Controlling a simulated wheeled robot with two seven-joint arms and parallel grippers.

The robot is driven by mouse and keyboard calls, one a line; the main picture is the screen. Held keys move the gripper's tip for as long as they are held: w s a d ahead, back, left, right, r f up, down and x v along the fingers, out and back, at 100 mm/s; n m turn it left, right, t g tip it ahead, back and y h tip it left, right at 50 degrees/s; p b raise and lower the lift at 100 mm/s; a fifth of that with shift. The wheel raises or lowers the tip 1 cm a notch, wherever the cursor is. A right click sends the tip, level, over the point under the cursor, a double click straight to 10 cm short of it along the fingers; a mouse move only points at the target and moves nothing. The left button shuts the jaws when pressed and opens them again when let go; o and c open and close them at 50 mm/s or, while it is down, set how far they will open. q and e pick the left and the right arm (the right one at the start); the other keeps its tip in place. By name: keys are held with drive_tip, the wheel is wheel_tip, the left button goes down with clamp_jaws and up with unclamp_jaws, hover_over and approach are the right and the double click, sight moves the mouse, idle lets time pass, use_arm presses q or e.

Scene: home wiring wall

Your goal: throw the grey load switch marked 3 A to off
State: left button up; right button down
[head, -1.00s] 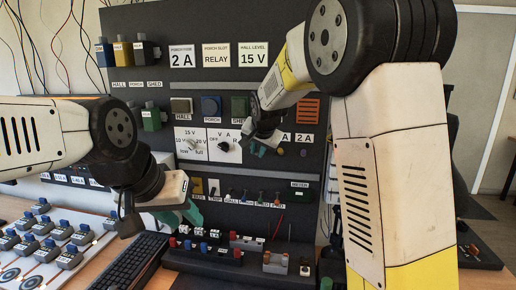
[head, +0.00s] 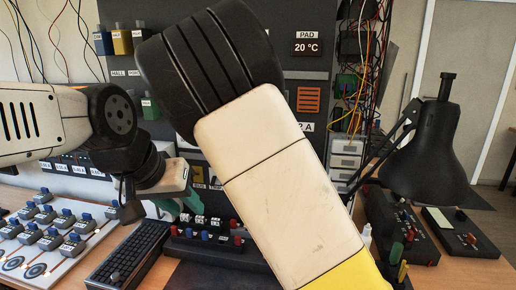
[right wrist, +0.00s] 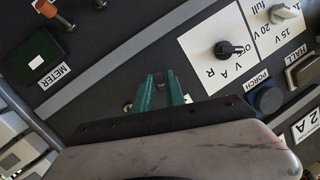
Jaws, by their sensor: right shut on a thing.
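The teal fingers of my right gripper (right wrist: 160,91) show at the dark switch panel in the right wrist view. They are close together around a small grey part, which looks like the lever of the grey load switch. The fingers cover most of it, and no 3 A mark is readable. In the head view my right arm hides this gripper and that part of the panel; a 2 A label (head: 304,127) shows at the arm's edge. My left gripper (head: 180,203) hangs in front of the lower left panel, away from the switches; its finger gap is unclear.
In the right wrist view a black selector knob (right wrist: 230,49) marked V, A, R and a green-windowed meter (right wrist: 44,55) flank the fingers. In the head view a keyboard (head: 130,255) lies on the desk. A black lamp (head: 430,155) and loose wires (head: 358,60) stand at the right.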

drive_tip(key=shift+f, duration=0.15)
idle(0.4)
drive_tip(key=c, duration=1.4)
unclamp_jaws()
drive_tip(key=shift+w, duration=0.1)
drive_tip(key=s, duration=0.5)
drive_tip(key=s+r, duration=0.1)
drive_tip(key=s, duration=0.1)
drive_tip(key=shift+s+d, duration=0.2)
drive_tip(key=shift+s, duration=0.2)
